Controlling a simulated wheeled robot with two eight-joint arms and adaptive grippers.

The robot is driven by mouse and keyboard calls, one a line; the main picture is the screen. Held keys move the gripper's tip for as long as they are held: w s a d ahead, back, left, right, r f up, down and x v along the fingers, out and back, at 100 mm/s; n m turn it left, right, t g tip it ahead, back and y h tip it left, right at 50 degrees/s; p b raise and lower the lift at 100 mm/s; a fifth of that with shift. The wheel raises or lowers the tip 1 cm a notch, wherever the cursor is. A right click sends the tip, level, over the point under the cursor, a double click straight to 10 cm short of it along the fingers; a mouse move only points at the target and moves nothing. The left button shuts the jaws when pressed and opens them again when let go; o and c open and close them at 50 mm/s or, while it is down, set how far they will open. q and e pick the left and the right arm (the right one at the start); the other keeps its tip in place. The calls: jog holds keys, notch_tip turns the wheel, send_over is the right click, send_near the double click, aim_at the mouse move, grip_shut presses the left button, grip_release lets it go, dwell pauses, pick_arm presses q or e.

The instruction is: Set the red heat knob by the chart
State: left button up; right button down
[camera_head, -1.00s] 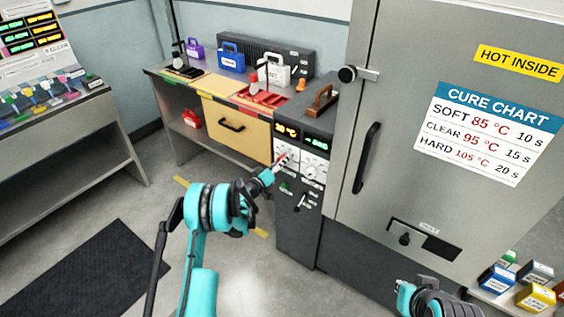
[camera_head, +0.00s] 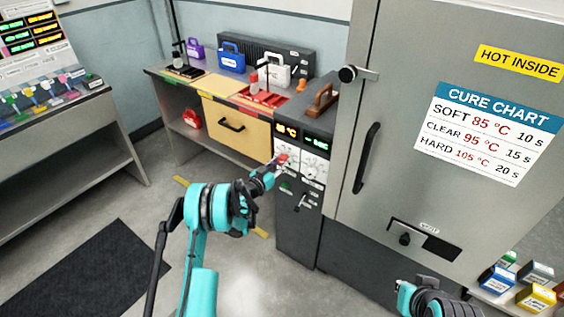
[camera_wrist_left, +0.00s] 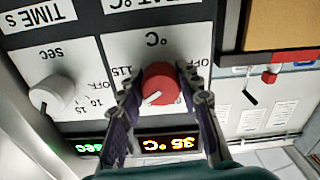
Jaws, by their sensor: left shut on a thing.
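The red heat knob (camera_wrist_left: 160,84) has a white pointer mark and sits on a white dial plate marked °C, upside down in the left wrist view. It also shows small in the head view (camera_head: 282,158). My left gripper (camera_head: 275,165) is shut on it, one finger on each side. The orange display (camera_wrist_left: 168,145) beside the knob shows a °C reading that looks like 35. The cure chart (camera_head: 487,134) on the grey door lists SOFT 85 °C 10 s, CLEAR 95 °C 15 s, HARD 105 °C 20 s. My right gripper's fingers are not visible.
A white time knob (camera_wrist_left: 50,95) sits beside the red one, with a green display (camera_head: 317,144) above it in the head view. The oven door handle (camera_head: 366,158) stands out to the right. A bench with a drawer (camera_head: 236,127) is to the left.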

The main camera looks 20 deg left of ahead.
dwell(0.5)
pick_arm(q)
jog(key=o, duration=1.2)
jog(key=shift+f, duration=0.1)
jog(key=shift+s, duration=0.1)
jog(key=v, duration=1.2)
